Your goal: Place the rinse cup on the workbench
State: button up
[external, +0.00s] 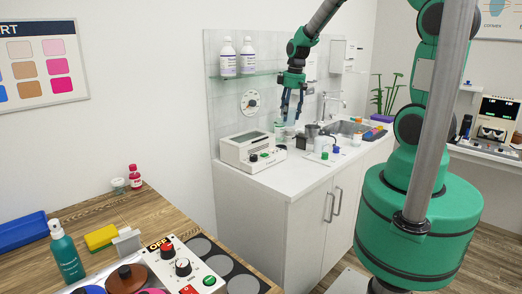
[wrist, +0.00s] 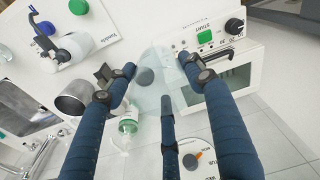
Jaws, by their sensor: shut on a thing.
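My gripper (external: 291,112) hangs over the white counter (external: 290,187) in the external view, pointing down. In the wrist view its blue fingers (wrist: 158,85) close around a clear, pale-blue cup (wrist: 154,60), which looks like the rinse cup. A dark round spot shows through the cup. In the external view the cup is small and hard to make out below the fingertips, and I cannot tell its gap to the counter. A wooden workbench (external: 125,208) is at the front left, away from my gripper.
A white device with a green button (wrist: 205,37) is close beside the cup. A grey metal beaker (wrist: 73,100) and a green-labelled bottle (wrist: 128,126) stand nearby. The sink (external: 350,128) is behind. The wooden bench holds a spray bottle (external: 66,255) and a control box (external: 185,266).

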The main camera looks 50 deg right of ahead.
jog(key=s+a+n+p, duration=0.1)
jog(key=s+a+n, duration=0.15)
jog(key=a, duration=1.25)
jog(key=s+a+n, duration=0.1)
jog(key=a+n, duration=0.2)
jog(key=a, duration=1.2)
jog(key=s+a+n+g+p, duration=0.1)
jog(key=s+a+n, duration=0.2)
jog(key=s+a, duration=0.8)
jog(key=s+a+n, duration=0.3)
jog(key=s+a, duration=0.5)
jog(key=a, duration=0.6)
notch_tip(320, 180, down, 11)
jog(key=shift+d+y, duration=0.2)
jog(key=shift+y, duration=0.2)
jog(key=shift+w, duration=0.15)
jog(key=w+a, duration=0.3)
jog(key=a, duration=0.1)
jog(key=w+a+f, duration=0.1)
jog(key=w+a, duration=0.2)
jog(key=w, duration=0.1)
jog(key=w+a, duration=0.3)
jog(key=a, duration=0.1)
jog(key=shift+w+a+f, duration=0.25)
jog(key=shift+w+a, duration=0.1)
jog(key=shift+w, duration=0.05)
